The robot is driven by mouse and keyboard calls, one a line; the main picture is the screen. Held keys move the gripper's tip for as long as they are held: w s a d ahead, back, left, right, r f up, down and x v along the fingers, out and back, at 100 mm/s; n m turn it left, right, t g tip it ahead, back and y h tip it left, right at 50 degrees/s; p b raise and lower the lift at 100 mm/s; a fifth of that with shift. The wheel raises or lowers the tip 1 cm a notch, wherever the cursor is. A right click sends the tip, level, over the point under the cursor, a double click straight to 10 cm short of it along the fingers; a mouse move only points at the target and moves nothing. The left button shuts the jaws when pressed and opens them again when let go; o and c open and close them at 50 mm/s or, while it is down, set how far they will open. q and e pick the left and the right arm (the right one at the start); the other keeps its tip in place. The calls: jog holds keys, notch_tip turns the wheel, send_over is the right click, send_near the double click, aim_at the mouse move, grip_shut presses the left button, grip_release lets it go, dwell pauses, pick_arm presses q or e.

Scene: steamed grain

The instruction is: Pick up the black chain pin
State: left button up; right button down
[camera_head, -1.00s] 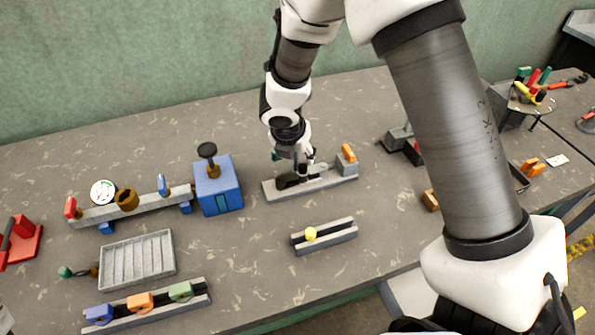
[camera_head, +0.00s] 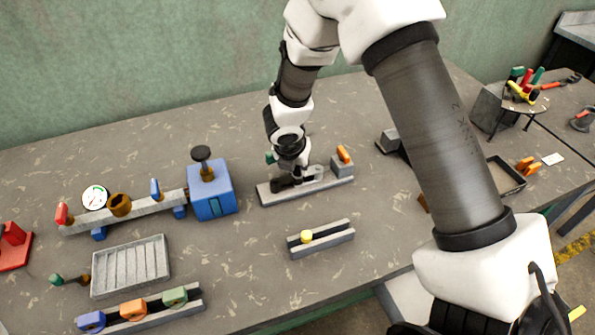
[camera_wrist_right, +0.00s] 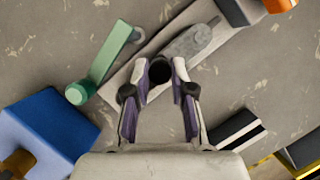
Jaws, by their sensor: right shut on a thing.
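The black chain pin (camera_wrist_right: 158,72) shows end-on in the right wrist view, between my right gripper's two fingertips. My right gripper (camera_wrist_right: 160,66) is shut on it, one finger on each side. In the head view this gripper (camera_head: 285,182) is low over the left part of a long grey fixture (camera_head: 330,184). The gripper and wrist hide most of the pin there, and I cannot tell whether it touches the fixture. A flat grey link-shaped piece (camera_wrist_right: 190,42) lies on the fixture just beyond the fingertips. My left gripper is not in view.
A green-handled tool (camera_wrist_right: 103,62) lies close left of the fingers. A block with an orange top (camera_head: 343,165) stands on the fixture's right end. A blue box (camera_head: 212,196) stands left. A slotted grey block with a yellow knob (camera_head: 320,240) is in front.

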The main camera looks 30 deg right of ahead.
aim_at(297, 168)
notch_tip(297, 168, up, 10)
jog(key=p, duration=0.2)
jog(key=shift+p, duration=0.4)
jog(key=shift+w+f, duration=0.1)
